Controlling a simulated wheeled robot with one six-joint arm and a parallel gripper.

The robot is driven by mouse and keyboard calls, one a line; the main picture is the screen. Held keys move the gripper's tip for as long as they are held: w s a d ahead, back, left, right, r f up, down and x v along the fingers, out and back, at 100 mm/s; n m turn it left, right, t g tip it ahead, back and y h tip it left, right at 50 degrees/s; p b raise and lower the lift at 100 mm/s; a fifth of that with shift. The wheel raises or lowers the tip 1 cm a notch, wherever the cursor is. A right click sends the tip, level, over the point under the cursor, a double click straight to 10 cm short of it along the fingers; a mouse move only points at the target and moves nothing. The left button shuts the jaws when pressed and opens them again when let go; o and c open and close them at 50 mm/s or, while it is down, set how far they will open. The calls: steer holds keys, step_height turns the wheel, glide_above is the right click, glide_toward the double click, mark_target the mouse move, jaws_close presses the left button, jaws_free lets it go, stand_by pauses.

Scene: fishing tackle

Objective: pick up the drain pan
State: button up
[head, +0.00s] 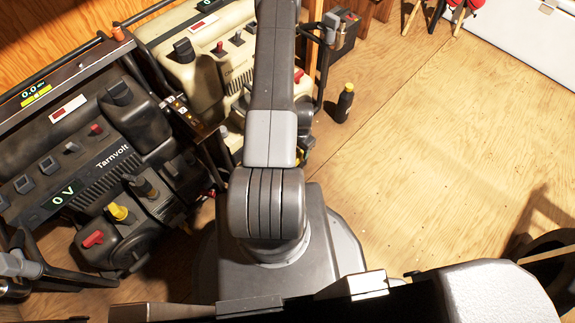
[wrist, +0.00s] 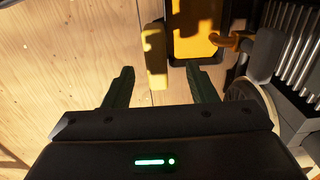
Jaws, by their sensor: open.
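My gripper (wrist: 160,82) is open in the wrist view, its two dark green fingers apart with nothing between their tips. A shallow orange-yellow tray with a dark rim (wrist: 195,38) lies just beyond the right finger; it may be the drain pan, but I cannot tell for sure. It is cut off by the top edge of the picture. A narrow yellow piece (wrist: 155,55) is beyond and between the fingers. In the head view my arm hides the gripper and most of this spot.
A dark Tarnvolt machine (head: 110,165) and a cream machine (head: 205,60) stand at the left. A black bottle with a yellow cap (head: 345,103) stands on the wooden floor. The floor (head: 440,150) to the right is mostly clear. A black round object (head: 548,255) is at lower right.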

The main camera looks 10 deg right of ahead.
step_height(320, 180, down, 3)
step_height(320, 180, down, 5)
steer(key=shift+s+f+b, duration=0.15)
steer(key=shift+b, duration=1.05)
jaws_close()
stand_by(0.6)
